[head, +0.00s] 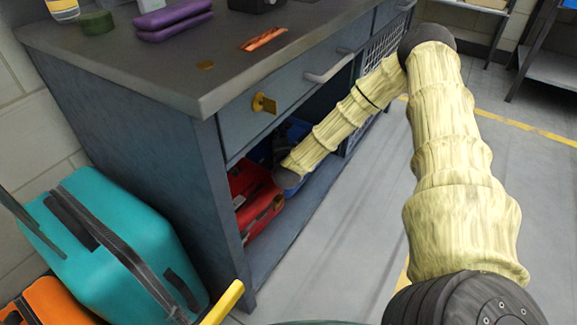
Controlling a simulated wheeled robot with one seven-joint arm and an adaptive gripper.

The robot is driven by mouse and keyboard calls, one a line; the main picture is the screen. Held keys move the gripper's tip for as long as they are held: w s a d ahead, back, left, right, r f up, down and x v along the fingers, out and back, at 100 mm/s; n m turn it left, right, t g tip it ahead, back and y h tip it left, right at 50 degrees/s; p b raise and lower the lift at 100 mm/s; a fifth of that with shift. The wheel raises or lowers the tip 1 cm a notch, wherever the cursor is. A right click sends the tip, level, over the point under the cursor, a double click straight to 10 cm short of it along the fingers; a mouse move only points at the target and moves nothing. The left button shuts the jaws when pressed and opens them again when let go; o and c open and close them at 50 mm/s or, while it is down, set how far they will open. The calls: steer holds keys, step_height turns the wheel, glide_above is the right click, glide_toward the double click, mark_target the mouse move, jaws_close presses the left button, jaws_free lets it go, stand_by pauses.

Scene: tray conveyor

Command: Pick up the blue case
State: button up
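A blue case (262,153) is partly visible in the open lower bay of the grey workbench (170,150), behind a red case (262,212). Dark parts show against the blue, and I cannot tell what they are. My arm reaches down from the right into the bay, and its dark wrist end is near the front of the blue and red cases. My gripper's fingers cannot be made out, so I cannot tell whether they touch anything. A larger teal case (120,245) stands on the floor left of the bench.
An orange case (45,302) is at lower left. The benchtop holds purple cases (172,18) and small items. The floor (345,235) to the right is clear.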

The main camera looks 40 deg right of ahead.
steer(key=shift+b+x, duration=1.7)
steer(key=shift+x, duration=0.55)
steer(key=shift+w+d+r, duration=0.15)
steer(key=shift+w+d, duration=0.15)
steer(key=shift+d, duration=0.1)
steer(key=shift+c, duration=0.5)
jaws_close()
steer(key=shift+r, duration=0.1)
